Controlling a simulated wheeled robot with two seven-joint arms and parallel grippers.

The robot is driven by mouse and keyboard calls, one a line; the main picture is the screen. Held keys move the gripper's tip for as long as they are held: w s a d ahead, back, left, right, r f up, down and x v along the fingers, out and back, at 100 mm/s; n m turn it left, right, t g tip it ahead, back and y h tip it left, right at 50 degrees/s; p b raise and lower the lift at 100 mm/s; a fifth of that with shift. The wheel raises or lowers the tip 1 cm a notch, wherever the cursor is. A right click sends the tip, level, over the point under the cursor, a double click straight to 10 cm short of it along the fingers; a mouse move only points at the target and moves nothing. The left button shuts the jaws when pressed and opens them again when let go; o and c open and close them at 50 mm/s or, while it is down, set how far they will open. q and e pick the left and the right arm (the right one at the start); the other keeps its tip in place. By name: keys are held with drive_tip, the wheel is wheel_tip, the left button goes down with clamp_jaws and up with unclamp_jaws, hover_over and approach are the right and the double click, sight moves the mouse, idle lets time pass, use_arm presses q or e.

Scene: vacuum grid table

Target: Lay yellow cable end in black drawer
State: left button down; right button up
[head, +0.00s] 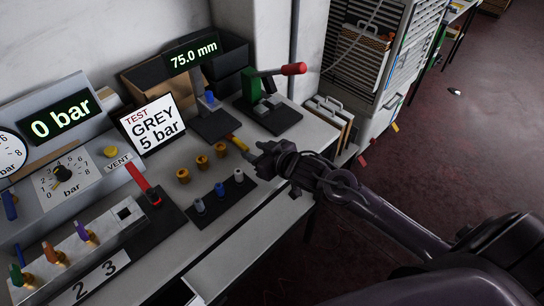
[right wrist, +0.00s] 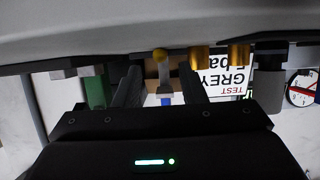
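A short yellow piece (head: 237,143), likely the yellow cable end, lies on the grey bench top. Its rounded yellow end (right wrist: 160,55) shows between my fingers in the right wrist view. My right gripper (head: 256,154) is just to the right of it in the head view. The fingers (right wrist: 160,88) are apart with nothing visible held between them. Black open-topped bins (head: 226,55) stand at the back of the bench. A pulled-out pale drawer or shelf (head: 240,262) shows below the front edge. I cannot tell which is the black drawer. My left gripper is not in view.
Several brass fittings (head: 202,162) and a black block with grey pegs (head: 221,196) stand close to my right gripper. A green press with a red handle (head: 293,69) stands behind. The TEST GREY sign (head: 152,122) and a red lever (head: 137,177) are farther left.

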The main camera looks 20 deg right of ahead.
drive_tip(key=v, duration=0.9)
drive_tip(key=shift+s+r, duration=0.1)
drive_tip(key=shift+s, duration=0.1)
